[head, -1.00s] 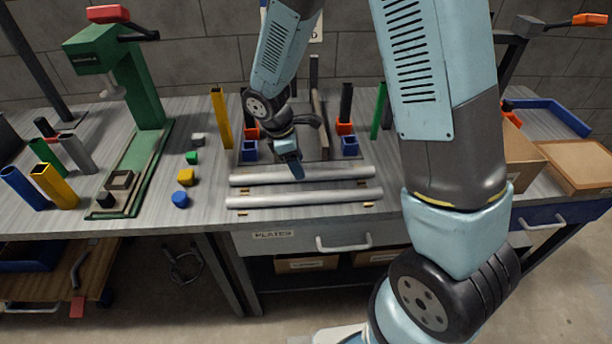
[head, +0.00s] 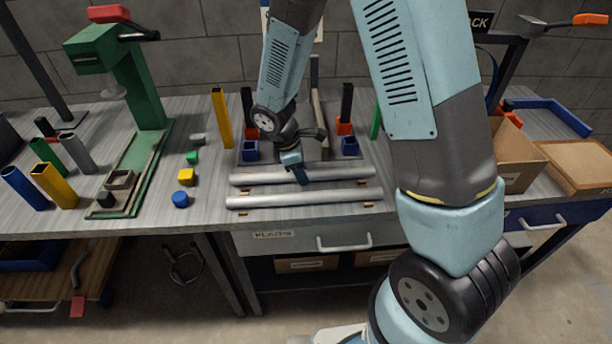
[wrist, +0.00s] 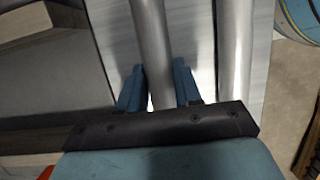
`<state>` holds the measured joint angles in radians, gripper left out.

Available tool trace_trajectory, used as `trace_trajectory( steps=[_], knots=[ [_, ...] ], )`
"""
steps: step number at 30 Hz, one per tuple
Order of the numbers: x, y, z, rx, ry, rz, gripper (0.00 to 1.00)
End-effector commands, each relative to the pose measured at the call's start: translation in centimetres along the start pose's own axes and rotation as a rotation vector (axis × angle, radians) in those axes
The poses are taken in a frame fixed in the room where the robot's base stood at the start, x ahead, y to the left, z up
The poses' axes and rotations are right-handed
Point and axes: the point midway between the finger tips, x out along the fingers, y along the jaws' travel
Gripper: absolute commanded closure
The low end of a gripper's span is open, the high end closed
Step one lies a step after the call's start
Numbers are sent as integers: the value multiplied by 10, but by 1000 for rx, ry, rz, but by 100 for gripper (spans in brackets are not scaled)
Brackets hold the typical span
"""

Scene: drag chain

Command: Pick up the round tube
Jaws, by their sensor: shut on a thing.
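Two grey round tubes lie side by side, left to right, near the front of the bench. The rear tube (head: 262,178) also shows in the wrist view (wrist: 150,45). The front tube (head: 270,200) runs parallel to it and shows at the right in the wrist view (wrist: 234,45). My gripper (head: 302,178) points down at the rear tube near its middle. In the wrist view the blue fingers (wrist: 160,88) stand on either side of the rear tube and are shut on it. The tube still appears low, at bench height; a small lift cannot be told.
Blue square holders (head: 250,151) stand behind the tubes. A yellow post (head: 221,118) stands to the left. Small blocks, including a yellow one (head: 186,177), and a green press (head: 125,75) are further left. An open cardboard box (head: 520,160) is at the right.

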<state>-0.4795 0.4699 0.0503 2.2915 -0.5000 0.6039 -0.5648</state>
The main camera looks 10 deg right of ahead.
Motion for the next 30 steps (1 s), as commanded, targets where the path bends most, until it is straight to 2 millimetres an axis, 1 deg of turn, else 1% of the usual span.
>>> trace_trajectory(
  steps=[1,6,8,16,20,23,25,30],
  knots=[
    [0,0,0,0,0,0,80],
    [0,0,0,0,0,0,96],
    [0,0,0,0,0,0,100],
    [-1,0,0,1,0,1,100],
    [-8,1,2,2,2,2,100],
    [-19,1,6,4,2,2,100],
    [-31,1,10,3,3,4,100],
    [-54,-21,18,0,2,3,100]
  ],
)
